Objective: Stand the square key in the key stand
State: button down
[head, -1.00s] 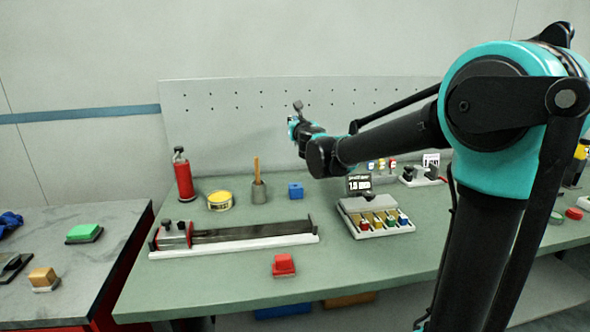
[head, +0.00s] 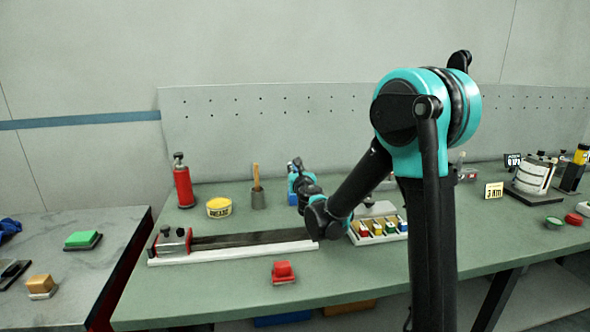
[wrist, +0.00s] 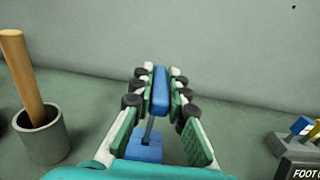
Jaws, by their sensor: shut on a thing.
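My gripper (wrist: 160,78) is shut on the blue grip of the square key (wrist: 160,92). A thin grey shaft runs from the grip down toward a blue block, which looks like the key stand (wrist: 146,146), on the bench. The shaft's lower end meets the block's top in the wrist view; I cannot tell whether it is inside or just above. In the head view my gripper (head: 296,166) is over the blue stand (head: 292,199), which my arm partly hides.
A grey cup (wrist: 42,137) with a wooden handle stands left of the stand. A yellow tin (head: 219,207) and red bottle (head: 183,182) are farther left. A long rail fixture (head: 235,246) lies in front. A tray of coloured pieces (head: 378,232) is at right.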

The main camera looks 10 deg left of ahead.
jog(key=shift+f, duration=0.65)
jog(key=c, duration=1.5)
grip_release()
jog(key=shift+r, duration=0.55)
jog(key=v, duration=1.2)
jog(key=shift+r, duration=0.15)
jog(key=shift+s, duration=0.1)
